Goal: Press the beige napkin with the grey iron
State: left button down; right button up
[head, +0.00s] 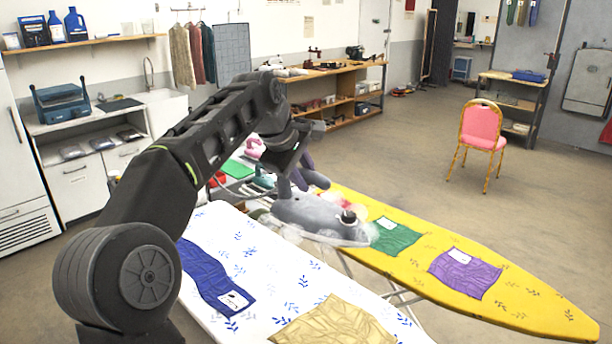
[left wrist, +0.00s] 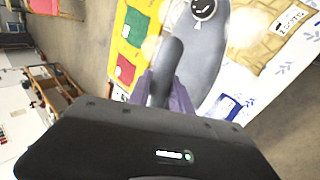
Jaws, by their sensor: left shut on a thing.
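The grey iron (head: 318,217) is in my left gripper (head: 300,178), above the gap between the white and yellow ironing boards. Pale steam-like puffs surround it. In the left wrist view, the purple fingers of my left gripper (left wrist: 165,92) are shut around the dark handle of the iron (left wrist: 203,48). The beige napkin (head: 338,324) lies creased on the white board at the bottom of the head view, nearer than the iron and apart from it. It also shows in the left wrist view (left wrist: 262,40) with a white label. My right gripper is not in view.
The white board (head: 285,262) also bears a blue napkin (head: 212,277). The yellow board (head: 535,300) bears a green napkin (head: 396,238) and a purple napkin (head: 465,273). A pink chair (head: 481,135) stands beyond on open floor. A workbench (head: 330,72) stands along the back wall.

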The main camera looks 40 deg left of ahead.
pick_arm(q)
jog(key=shift+r, duration=0.15)
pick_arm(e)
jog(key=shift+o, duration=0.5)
pick_arm(q)
jog(key=shift+d, duration=0.1)
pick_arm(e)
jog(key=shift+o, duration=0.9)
pick_arm(q)
jog(key=w+d+f+m, duration=0.1)
jog(key=d+f, duration=0.3)
jog(key=f, duration=0.3)
jog(key=w+d+f+h+b, duration=0.1)
jog(key=d+f, duration=0.3)
jog(key=f, duration=0.2)
jog(key=shift+d+f+m, duration=0.3)
jog(key=shift+f+m, duration=0.1)
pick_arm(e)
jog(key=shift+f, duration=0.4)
pick_arm(q)
jog(key=shift+f, duration=0.1)
notch_tip(320, 180, down, 6)
jog(key=b, duration=0.5)
jog(key=shift+f, duration=0.15)
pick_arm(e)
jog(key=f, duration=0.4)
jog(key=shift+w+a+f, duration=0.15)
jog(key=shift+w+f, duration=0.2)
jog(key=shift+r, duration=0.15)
